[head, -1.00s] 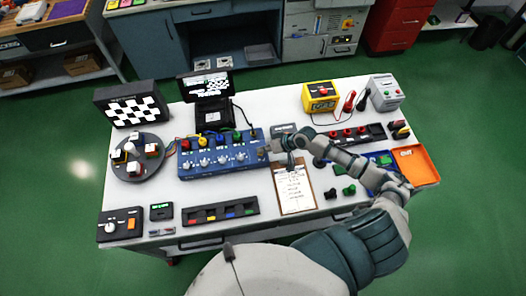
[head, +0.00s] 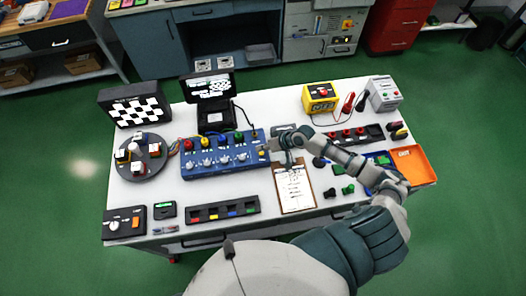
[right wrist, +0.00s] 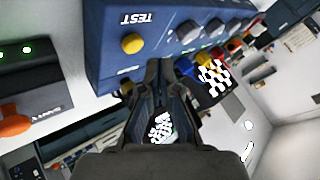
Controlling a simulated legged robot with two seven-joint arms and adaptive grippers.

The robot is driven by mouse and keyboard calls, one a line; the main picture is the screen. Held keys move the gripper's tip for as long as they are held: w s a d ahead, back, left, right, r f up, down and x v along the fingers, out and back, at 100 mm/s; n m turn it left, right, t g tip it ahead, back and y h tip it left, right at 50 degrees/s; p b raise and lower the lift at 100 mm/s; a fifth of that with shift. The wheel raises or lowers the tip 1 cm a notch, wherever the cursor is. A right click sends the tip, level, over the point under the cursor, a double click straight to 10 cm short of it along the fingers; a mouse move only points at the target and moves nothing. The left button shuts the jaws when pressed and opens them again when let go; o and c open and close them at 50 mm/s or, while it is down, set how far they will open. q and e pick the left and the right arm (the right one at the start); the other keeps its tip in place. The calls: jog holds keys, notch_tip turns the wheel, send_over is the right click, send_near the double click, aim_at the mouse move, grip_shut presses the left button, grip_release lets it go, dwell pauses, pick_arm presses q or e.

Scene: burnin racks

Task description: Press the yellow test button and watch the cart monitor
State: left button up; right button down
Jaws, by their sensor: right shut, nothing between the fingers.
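The blue test box (head: 226,164) stands on the white table with a row of coloured posts and grey knobs. The yellow test button (right wrist: 132,43) is a round cap by the word TEST, at the box's right end in the head view (head: 262,152). My right gripper (head: 271,146) is shut and empty beside that end. In the right wrist view its fingertips (right wrist: 162,64) are close to the button, not over it; I cannot tell any contact. A black checkerboard monitor (head: 137,110) stands at the back left; I cannot tell whether it is the cart monitor. My left gripper is out of view.
An open black case with a lit screen (head: 208,88) stands behind the box. A round platter with several cubes (head: 137,153) is left of it. An orange tray (head: 414,164) is at the right edge.

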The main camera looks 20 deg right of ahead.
aim_at(260, 154)
jog(key=r+p, duration=0.1)
jog(key=r, duration=0.1)
jog(key=a+r+p, duration=0.1)
jog(key=r+p, duration=0.1)
jog(key=shift+r, duration=0.1)
jog(key=shift+d+r+p, duration=0.25)
jog(key=shift+d+p, duration=0.05)
jog(key=shift+p, duration=0.25)
jog(key=shift+d, duration=0.2)
jog(key=shift+a, duration=0.3)
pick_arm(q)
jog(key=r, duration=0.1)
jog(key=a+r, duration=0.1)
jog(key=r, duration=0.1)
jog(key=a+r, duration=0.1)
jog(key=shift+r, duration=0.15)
